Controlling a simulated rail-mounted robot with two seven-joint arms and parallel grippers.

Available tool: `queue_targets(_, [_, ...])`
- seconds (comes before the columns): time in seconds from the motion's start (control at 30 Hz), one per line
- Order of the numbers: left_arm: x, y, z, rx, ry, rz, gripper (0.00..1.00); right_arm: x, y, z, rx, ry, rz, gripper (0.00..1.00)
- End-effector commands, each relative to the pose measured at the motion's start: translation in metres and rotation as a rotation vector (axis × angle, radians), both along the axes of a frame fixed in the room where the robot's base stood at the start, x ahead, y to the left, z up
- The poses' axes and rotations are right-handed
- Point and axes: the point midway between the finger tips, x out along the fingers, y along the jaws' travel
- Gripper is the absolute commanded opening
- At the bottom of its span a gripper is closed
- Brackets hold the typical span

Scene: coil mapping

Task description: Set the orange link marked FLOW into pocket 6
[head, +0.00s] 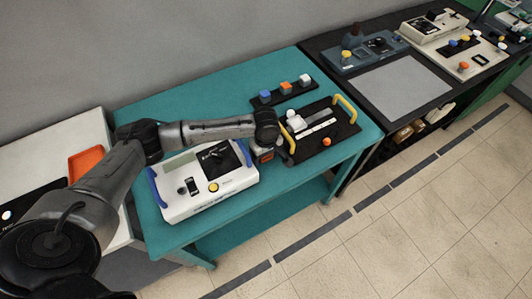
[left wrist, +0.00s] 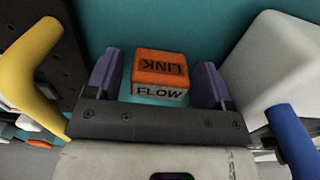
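The orange link (left wrist: 160,68), with LINK on its top and FLOW on a white front label, shows between my left gripper's fingers (left wrist: 160,82). Teal shows beside the link, so the fingers look spread around it rather than closed on it. In the head view my left gripper (head: 262,153) points down between the white console and the black board; the link is hard to make out there. The black board (head: 340,132) with yellow handles carries a pale strip (head: 316,130); no pocket numbers are readable, so I cannot pick out pocket 6. My right gripper is not in view.
The white console (head: 235,183) with blue handles stands close left of the gripper on the teal table (head: 225,98). A black rack (head: 271,104) with blue, orange and white cubes lies behind. A dark bench with a grey plate (head: 400,84) stands at right.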

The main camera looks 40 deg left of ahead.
Motion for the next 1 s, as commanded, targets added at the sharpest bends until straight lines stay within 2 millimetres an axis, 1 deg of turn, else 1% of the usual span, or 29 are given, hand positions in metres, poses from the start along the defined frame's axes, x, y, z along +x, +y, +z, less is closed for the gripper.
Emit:
queue_targets(0.23, [0.0, 0.0, 0.0, 0.0, -0.001, 0.0, 0.78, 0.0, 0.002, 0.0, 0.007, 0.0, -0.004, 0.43])
queue_targets(0.33, [0.001, 0.0, 0.002, 0.0, -0.002, 0.0, 0.78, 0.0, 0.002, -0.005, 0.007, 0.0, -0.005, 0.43])
queue_targets(0.47, [0.0, 0.0, 0.022, -0.002, -0.002, -0.001, 0.78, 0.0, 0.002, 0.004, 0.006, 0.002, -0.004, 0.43])
queue_targets(0.8, [0.001, 0.0, 0.085, -0.002, -0.002, 0.0, 0.78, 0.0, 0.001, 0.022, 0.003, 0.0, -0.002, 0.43])
queue_targets(1.0, [0.001, 0.0, 0.111, -0.001, -0.003, 0.001, 0.78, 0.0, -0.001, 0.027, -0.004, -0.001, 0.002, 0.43])
